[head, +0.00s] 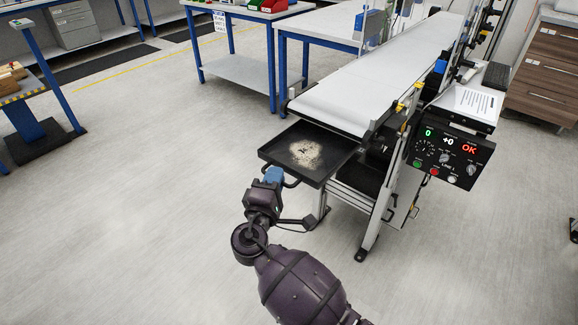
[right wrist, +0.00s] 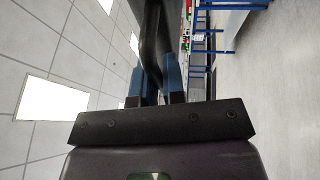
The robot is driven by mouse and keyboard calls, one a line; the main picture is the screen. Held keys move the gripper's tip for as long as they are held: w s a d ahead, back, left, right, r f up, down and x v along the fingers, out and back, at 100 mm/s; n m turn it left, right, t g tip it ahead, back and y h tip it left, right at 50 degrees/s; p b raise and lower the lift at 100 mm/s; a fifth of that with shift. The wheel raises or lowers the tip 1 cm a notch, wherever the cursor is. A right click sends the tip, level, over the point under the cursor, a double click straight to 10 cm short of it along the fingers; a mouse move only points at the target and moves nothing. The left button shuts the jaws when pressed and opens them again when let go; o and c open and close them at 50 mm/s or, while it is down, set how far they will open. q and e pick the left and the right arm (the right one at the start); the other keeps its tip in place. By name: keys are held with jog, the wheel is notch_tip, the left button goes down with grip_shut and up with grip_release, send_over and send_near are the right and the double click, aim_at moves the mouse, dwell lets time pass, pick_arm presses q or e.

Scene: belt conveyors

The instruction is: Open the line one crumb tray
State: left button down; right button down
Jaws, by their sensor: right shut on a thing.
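The crumb tray (head: 340,160) is a flat black tray at the near end of the conveyor. It is pulled out from under the belt, and a pile of pale crumbs (head: 305,153) lies in it. My right gripper (head: 276,176) is at the tray's front edge, its blue fingers shut on the dark handle (head: 291,183). In the right wrist view the blue fingers (right wrist: 155,82) stand on either side of a dark bar. How far the tray's back end reaches under the belt is hidden. My left gripper is not in view.
The white conveyor belt (head: 370,85) runs away to the back. A control panel (head: 449,155) labelled LINE 1 reads OK on its right side. A blue-legged table (head: 240,70) stands behind left. The floor (head: 130,220) to the left is clear.

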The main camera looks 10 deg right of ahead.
jog(key=shift+s+a, duration=0.55)
jog(key=shift+a, duration=0.25)
jog(key=c, duration=1.2)
grip_release()
jog(key=shift+c, duration=0.2)
jog(key=v, duration=0.7)
jog(key=shift+s, duration=0.25)
jog(key=shift+a+f, duration=0.1)
